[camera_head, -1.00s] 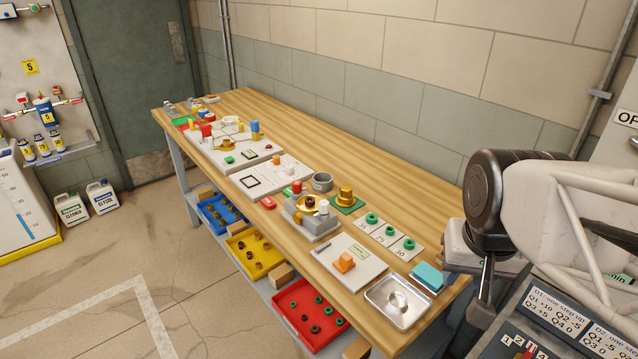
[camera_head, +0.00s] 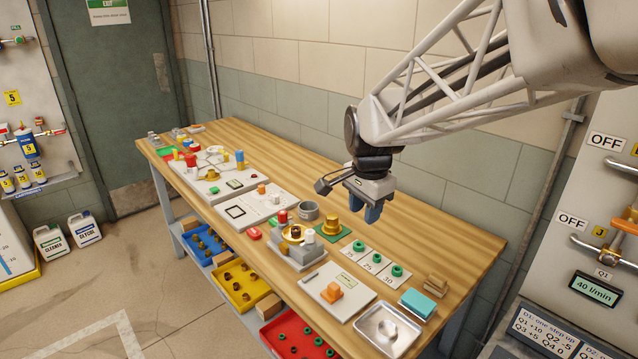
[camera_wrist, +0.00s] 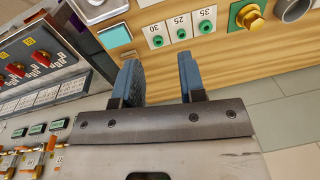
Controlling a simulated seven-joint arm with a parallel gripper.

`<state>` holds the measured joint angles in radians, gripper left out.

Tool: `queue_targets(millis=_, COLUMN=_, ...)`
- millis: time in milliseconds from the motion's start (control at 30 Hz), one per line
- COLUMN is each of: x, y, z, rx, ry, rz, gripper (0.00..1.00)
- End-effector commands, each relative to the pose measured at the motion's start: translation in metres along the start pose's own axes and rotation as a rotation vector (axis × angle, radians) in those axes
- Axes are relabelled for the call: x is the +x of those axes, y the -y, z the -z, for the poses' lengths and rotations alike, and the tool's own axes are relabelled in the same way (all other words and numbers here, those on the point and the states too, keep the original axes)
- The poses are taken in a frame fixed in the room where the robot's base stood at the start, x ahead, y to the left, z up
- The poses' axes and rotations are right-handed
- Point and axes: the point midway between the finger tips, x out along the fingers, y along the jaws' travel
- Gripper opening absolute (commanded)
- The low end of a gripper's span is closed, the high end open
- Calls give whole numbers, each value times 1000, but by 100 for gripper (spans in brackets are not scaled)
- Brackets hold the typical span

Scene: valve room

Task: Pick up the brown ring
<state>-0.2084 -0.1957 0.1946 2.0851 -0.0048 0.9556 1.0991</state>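A small brown ring (camera_head: 295,231) appears to sit on a gold dish (camera_head: 286,239) on the grey fixture (camera_head: 305,257) near the middle of the bench. Several similar brownish rings lie in the yellow tray (camera_head: 262,295) below. My gripper (camera_head: 366,208) hangs above the back of the bench, to the right of the gold dish and apart from it. In the wrist view, my gripper (camera_wrist: 160,80) has its two blue fingers spread with nothing between them. The brown ring on the dish does not show in the wrist view.
Green rings on numbered cards (camera_head: 376,259), a gold stepped piece (camera_head: 329,227) and a grey cup (camera_head: 308,211) stand near the gripper. A teal block (camera_head: 417,303) and metal tray (camera_head: 365,331) are at the front right. The back strip of the bench is clear.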

Motion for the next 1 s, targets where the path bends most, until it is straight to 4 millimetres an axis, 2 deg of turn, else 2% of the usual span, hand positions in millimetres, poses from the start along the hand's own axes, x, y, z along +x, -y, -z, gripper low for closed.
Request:
queue_targets(millis=100, x=13, y=34, z=0, rx=87, ry=9, rz=-14, gripper=37)
queue_targets(millis=367, x=44, y=104, z=-3, rx=293, ry=21, rz=-43, gripper=37)
queue_targets(millis=600, x=79, y=167, z=-15, rx=479, ry=24, rz=-72, gripper=37)
queue_targets(millis=800, x=107, y=208, z=-26, rx=609, ry=21, rz=-92, gripper=37)
queue_targets(millis=1000, x=120, y=226, z=-31, rx=674, ry=18, rz=-101, gripper=37)
